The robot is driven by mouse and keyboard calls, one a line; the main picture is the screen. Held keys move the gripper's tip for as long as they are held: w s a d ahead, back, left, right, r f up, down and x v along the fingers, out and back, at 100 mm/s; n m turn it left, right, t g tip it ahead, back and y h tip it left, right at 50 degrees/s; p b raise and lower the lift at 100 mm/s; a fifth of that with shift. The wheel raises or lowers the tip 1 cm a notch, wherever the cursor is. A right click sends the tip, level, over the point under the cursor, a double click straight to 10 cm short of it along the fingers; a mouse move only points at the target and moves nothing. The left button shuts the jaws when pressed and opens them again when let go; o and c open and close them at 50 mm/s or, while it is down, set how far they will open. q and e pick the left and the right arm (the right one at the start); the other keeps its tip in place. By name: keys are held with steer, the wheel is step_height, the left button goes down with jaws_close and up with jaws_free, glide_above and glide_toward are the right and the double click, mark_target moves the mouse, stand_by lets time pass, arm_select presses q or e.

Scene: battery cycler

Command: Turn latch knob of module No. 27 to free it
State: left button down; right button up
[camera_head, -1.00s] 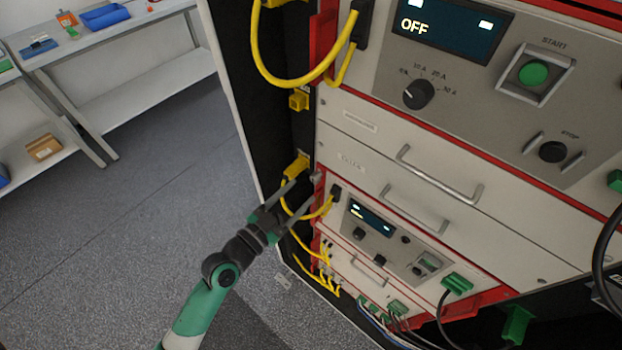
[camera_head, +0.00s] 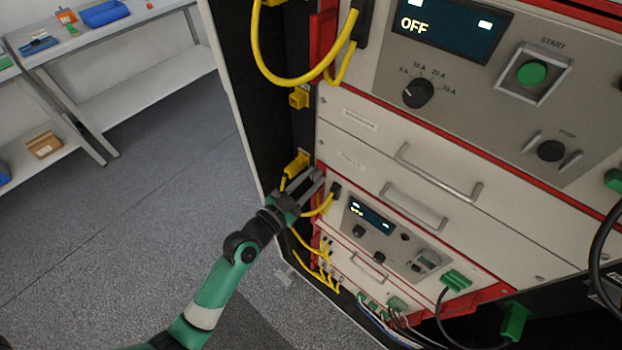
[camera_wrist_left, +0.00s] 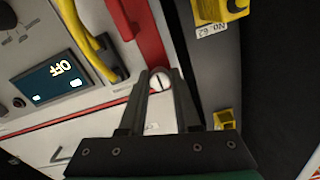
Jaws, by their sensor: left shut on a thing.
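The latch knob (camera_wrist_left: 160,78) is a small round metal knob with a slot across its face, beside a red strip. My left gripper (camera_head: 317,178) has its two fingertips on either side of the knob and is shut on it; the fingers (camera_wrist_left: 160,88) also show in the left wrist view. In the head view the fingers hide the knob, at the upper left corner of a lower module (camera_head: 388,237) with a small lit display. I cannot read a number 27 on it. My right gripper is not in view.
A yellow connector (camera_head: 297,164) and yellow cables (camera_head: 318,208) are close beside my left fingers. Plain drawers with metal handles (camera_head: 415,207) lie above the module, and a large unit reading OFF (camera_head: 447,27) is higher up. Open floor (camera_head: 150,220) lies to the left.

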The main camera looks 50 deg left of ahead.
arm_select(q)
steer(key=shift+n, duration=0.3)
steer(key=n, duration=0.4)
steer(key=shift+r+p, duration=0.1)
steer(key=shift+p, duration=0.3)
steer(key=n+p, duration=0.1)
steer(key=n, duration=0.3)
steer(key=shift+n, duration=0.4)
steer(key=n+p, duration=0.1)
steer(key=n, duration=0.3)
steer(key=shift+n+p, duration=0.3)
steer(key=shift+n, duration=1.9)
steer(key=c, duration=0.6)
jaws_free()
